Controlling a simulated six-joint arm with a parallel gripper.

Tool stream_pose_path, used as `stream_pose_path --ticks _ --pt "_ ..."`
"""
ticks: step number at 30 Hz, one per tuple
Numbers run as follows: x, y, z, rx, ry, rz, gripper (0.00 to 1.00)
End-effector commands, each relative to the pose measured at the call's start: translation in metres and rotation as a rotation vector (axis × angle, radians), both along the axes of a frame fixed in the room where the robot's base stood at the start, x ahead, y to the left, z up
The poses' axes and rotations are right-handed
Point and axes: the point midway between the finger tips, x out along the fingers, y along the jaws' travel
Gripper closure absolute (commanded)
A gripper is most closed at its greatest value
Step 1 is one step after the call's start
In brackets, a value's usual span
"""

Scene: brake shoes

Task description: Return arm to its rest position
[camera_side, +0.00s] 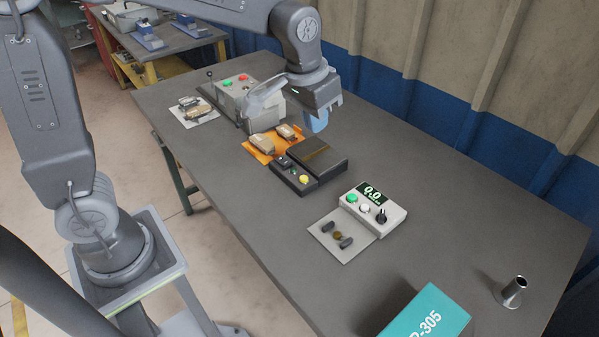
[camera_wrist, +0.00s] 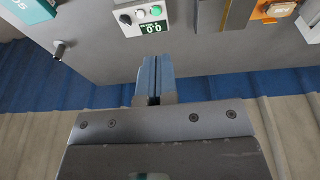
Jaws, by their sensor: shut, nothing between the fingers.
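My gripper (camera_side: 318,121) hangs above the grey table (camera_side: 410,165) in the side view, near the far edge, behind the dark scale-like block. In the wrist view my gripper (camera_wrist: 153,82) has its two blue fingers pressed together with nothing between them. Tan brake shoes (camera_side: 262,142) lie on an orange plate (camera_side: 258,157) left of and below the gripper. Other, greyish parts (camera_side: 189,102) lie on a pale plate (camera_side: 205,118) further left. My gripper looks apart from all of these.
A grey box with red and green buttons (camera_side: 240,88), a black unit with a yellow button (camera_side: 303,179), a display box (camera_side: 375,210), a teal box (camera_side: 428,315) and a metal cylinder (camera_side: 512,292) stand on the table. A blue and beige wall (camera_side: 460,70) runs behind.

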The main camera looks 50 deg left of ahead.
Motion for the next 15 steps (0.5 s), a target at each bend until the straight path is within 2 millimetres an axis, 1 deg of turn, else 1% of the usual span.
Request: stream_pose_path --ticks 1,3,5,6,8,9,12,15 --pt "-0.017 0.007 0.013 -0.001 -0.03 0.003 1.0" --pt "-0.04 0.016 0.024 -0.001 -0.063 0.004 1.0" --pt "-0.06 0.022 0.032 0.0 -0.092 0.004 1.0" --pt "-0.074 0.026 0.035 0.002 -0.111 0.005 1.0" --pt "-0.093 0.031 0.039 0.004 -0.14 0.005 1.0" --pt "-0.106 0.035 0.04 0.007 -0.159 0.005 1.0" --pt "-0.135 0.041 0.039 0.013 -0.202 0.007 1.0" --pt "-0.157 0.046 0.035 0.02 -0.236 0.007 1.0"
